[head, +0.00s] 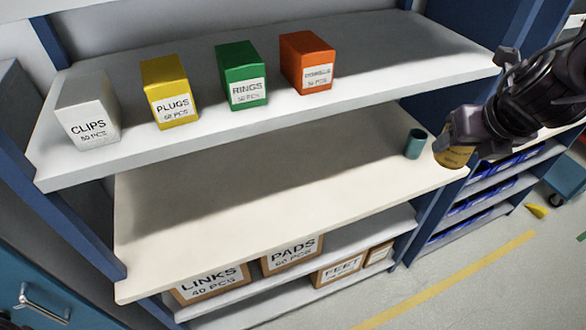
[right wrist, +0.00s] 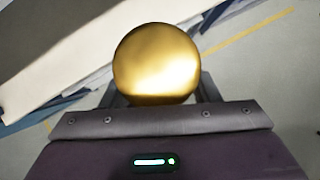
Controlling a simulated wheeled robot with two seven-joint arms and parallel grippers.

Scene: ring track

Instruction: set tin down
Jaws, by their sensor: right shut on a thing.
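A gold-yellow tin (head: 453,155) is in my right gripper (head: 462,135), at the right end of the middle shelf in the head view. The gripper is shut on it. In the right wrist view the tin's round gold top (right wrist: 156,62) shows between the fingers, with floor and a pale shelf edge behind it. The tin appears at or just past the front right corner of the middle shelf (head: 250,205); I cannot tell its height above it. My left gripper is not in view.
A teal cup (head: 415,143) stands on the middle shelf just left of the tin. The rest of that shelf is clear. Boxes labelled CLIPS (head: 88,110), PLUGS (head: 170,92), RINGS (head: 241,76) and an orange box (head: 307,63) stand on the shelf above. Labelled cartons (head: 293,254) fill the shelf below.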

